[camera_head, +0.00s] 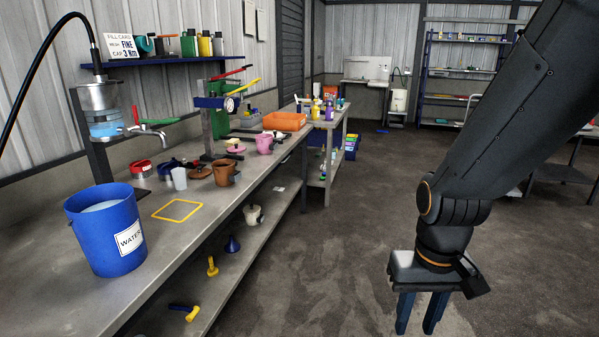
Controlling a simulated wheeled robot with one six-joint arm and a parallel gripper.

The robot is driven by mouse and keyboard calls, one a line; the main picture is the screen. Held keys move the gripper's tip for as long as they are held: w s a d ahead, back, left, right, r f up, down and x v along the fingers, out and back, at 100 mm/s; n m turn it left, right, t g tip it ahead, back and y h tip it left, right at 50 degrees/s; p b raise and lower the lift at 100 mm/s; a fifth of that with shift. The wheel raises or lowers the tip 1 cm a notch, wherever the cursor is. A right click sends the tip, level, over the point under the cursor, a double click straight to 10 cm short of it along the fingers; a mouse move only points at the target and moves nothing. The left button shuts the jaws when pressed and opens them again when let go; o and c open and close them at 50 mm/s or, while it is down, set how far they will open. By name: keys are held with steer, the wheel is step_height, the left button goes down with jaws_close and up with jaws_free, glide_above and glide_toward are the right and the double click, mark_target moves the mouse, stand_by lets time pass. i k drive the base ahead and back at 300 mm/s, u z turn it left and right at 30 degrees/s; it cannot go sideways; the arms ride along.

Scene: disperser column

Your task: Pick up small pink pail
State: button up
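A small pink pail (265,144) stands upright on the long grey workbench (185,228), towards its far end and near its right edge. A brown pail with a handle (223,173) stands nearer on the same bench. My gripper (418,322) points down over the floor at the lower right, well to the right of the bench. Its two fingers are apart, with nothing visible between them. It is far from the pink pail and not touching anything.
A blue water bucket (104,230), a yellow square frame (177,210) and a lever press (215,115) are on the bench. An orange tray (284,121) lies behind the pink pail. A lower shelf (225,262) holds small items. The floor (320,240) between bench and gripper is clear.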

mark_target(265, 144)
steer(key=u, duration=0.25)
steer(key=i, duration=1.85)
steer(key=u, duration=0.4)
steer(key=i, duration=1.1)
steer(key=u, duration=0.05)
